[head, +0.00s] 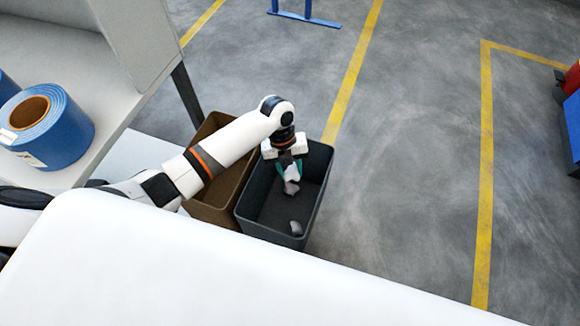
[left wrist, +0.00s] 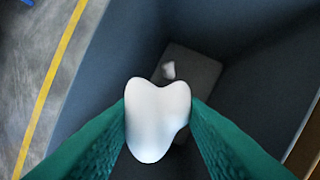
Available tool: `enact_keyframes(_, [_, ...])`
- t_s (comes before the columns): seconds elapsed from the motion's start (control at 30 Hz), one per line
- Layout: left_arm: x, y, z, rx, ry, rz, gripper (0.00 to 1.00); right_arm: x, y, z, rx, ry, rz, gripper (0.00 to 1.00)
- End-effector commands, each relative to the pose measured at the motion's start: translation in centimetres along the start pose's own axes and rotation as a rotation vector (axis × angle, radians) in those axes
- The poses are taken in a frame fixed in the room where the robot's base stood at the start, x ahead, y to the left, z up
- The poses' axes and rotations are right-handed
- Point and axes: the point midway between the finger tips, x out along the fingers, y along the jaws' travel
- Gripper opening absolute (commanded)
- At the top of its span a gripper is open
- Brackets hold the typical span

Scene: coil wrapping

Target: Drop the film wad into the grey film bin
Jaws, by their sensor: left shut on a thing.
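My left gripper (head: 288,168) hangs over the grey film bin (head: 323,165), pointing down into its opening. Its green fingers (left wrist: 160,125) are shut on a whitish film wad (left wrist: 157,120), which also shows in the head view (head: 291,187). The wad hangs above the bin floor, inside the outline of the rim. Another small light piece (left wrist: 168,70) lies on the bin floor; it also shows in the head view (head: 296,228). My right gripper is not in view.
A brown bin (head: 215,205) stands directly left of the grey bin, partly behind my left arm. A blue coil (head: 50,128) sits on a pale shelf at the left. A white surface (head: 200,275) fills the front. The floor right of the grey bin is clear.

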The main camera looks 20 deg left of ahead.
Motion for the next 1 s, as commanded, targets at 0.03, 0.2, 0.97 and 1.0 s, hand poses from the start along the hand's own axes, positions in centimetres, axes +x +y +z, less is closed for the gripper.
enact_keyframes(0.03, [-0.1,0.0,0.0,0.0,0.0,0.0,0.16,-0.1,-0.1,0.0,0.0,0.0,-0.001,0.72])
enact_keyframes(0.2, [-0.1,0.0,0.0,0.0,0.0,0.0,0.58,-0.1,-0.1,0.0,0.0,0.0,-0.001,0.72])
enact_keyframes(0.97, [-7.5,0.0,-0.1,0.001,0.005,0.001,0.63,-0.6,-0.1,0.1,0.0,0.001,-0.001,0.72])
enact_keyframes(1.0, [-8.3,0.0,-0.1,0.001,0.004,0.001,0.63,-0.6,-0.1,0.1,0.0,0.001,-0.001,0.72])
